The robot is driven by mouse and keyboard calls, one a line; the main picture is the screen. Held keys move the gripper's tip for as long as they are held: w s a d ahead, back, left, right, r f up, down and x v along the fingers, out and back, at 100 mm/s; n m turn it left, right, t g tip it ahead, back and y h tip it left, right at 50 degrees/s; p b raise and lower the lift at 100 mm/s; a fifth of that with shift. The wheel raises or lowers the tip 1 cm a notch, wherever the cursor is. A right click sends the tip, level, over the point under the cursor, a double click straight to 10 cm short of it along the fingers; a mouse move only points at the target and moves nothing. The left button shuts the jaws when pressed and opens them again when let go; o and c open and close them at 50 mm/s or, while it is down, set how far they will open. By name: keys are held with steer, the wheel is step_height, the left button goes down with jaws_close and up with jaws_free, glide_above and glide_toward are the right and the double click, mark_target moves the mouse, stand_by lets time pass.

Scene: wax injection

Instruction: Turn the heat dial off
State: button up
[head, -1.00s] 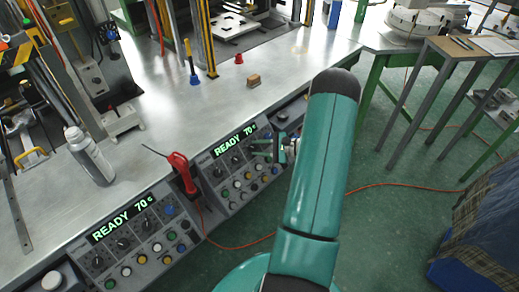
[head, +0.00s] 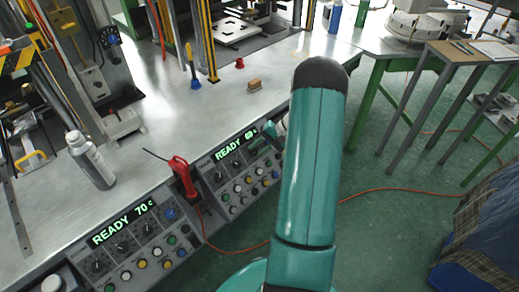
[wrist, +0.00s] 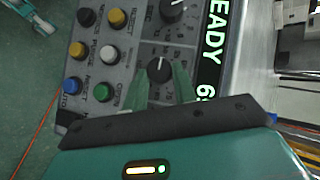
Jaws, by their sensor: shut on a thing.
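The heat dial (wrist: 159,70) is a round black knob with a white pointer line and a numbered scale, on a grey control panel (wrist: 125,65) in the wrist view. My gripper (wrist: 161,76) has its two green fingers on either side of the dial, shut on it. In the head view my gripper (head: 266,134) is at the right-hand control panel (head: 222,176), and the dial cannot be made out there. The panel's green display (wrist: 213,45) reads READY and a number starting with 6; its end is cut off.
A second black knob (wrist: 171,9) and several coloured push buttons (wrist: 103,92) sit close to the dial. A red-handled tool (head: 182,176) stands between the two panels.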

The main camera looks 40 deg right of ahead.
steer(key=n+h, duration=0.1)
steer(key=n+g+h, duration=0.1)
steer(key=n, duration=0.1)
steer(key=n+g+h, duration=0.1)
steer(key=shift+w+a+r+n, duration=0.25)
steer(key=shift+r+n, duration=0.05)
steer(key=shift+n, duration=0.1)
steer(key=shift+g, duration=0.3)
steer(key=o, duration=1)
steer(key=shift+c, duration=0.2)
steer(key=shift+r, duration=0.1)
steer(key=v, duration=1.3)
steer(key=shift+s+r, duration=0.2)
steer(key=shift+r, duration=0.1)
